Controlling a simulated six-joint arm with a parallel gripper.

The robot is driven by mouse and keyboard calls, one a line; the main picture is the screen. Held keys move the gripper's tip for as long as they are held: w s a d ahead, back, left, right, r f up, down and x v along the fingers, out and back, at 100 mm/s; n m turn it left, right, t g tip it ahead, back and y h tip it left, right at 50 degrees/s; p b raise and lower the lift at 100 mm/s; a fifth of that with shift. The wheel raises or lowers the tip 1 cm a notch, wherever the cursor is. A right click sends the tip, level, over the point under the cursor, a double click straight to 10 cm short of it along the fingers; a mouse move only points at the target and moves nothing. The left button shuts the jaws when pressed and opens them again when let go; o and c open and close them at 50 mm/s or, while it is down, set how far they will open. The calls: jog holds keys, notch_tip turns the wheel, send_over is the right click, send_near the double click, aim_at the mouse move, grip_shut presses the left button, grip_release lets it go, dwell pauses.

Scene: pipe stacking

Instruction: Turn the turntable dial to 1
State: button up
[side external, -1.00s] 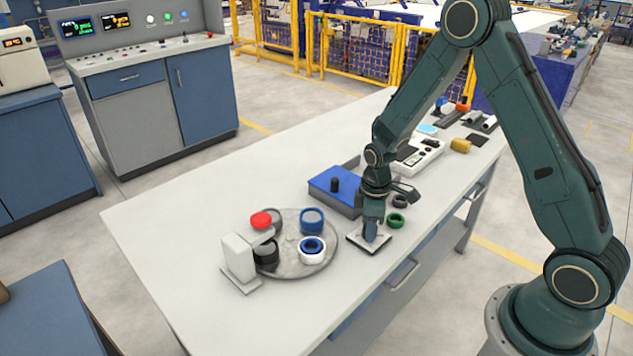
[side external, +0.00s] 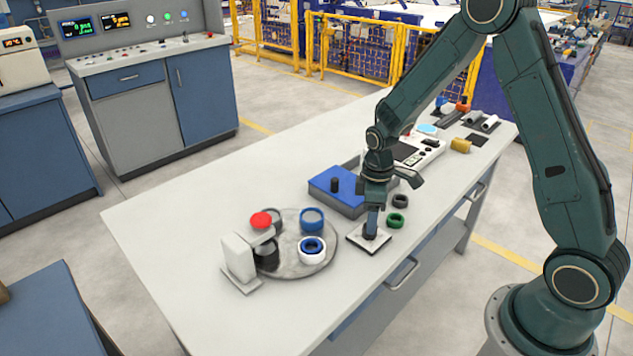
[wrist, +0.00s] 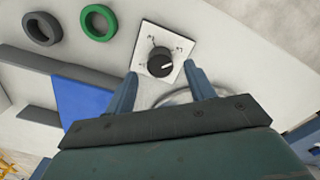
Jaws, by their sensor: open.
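The dial is a black knob (wrist: 160,62) with a white mark, on a square white plate (wrist: 171,41). In the wrist view the mark points right; the plate's labels are too small to read. My gripper (wrist: 158,70) is open, with one finger on each side of the knob. In the side view it is low over the plate (side external: 355,238), fingers pointing down (side external: 373,218); contact cannot be told. The round grey turntable (side external: 290,267) is left of the plate. It carries several rings, including a blue one (side external: 312,219) and a blue-and-white one (side external: 312,250).
A white stand (side external: 238,258) with a red top part (side external: 261,220) is at the turntable's left edge. A green ring (side external: 396,220) and a dark ring (side external: 400,201) lie right of the dial. A blue box (side external: 335,186) is behind. The table's left part is clear.

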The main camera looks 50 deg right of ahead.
notch_tip(320, 180, up, 10)
dwell(0.5)
jog(key=shift+r, duration=0.15)
jog(key=s+a+r+m+t, duration=0.35)
jog(key=s+r, duration=0.45)
jog(key=r, duration=0.3)
jog(key=s+a+r+m+t, duration=0.1)
jog(key=s+r, duration=0.1)
jog(key=s, duration=0.4)
jog(key=s+a+r+m+t, duration=0.1)
jog(key=s+a+r+m, duration=0.1)
jog(key=s, duration=0.5)
jog(key=shift+r, duration=0.3)
jog(key=shift+s+m, duration=0.1)
jog(key=shift+m, duration=0.15)
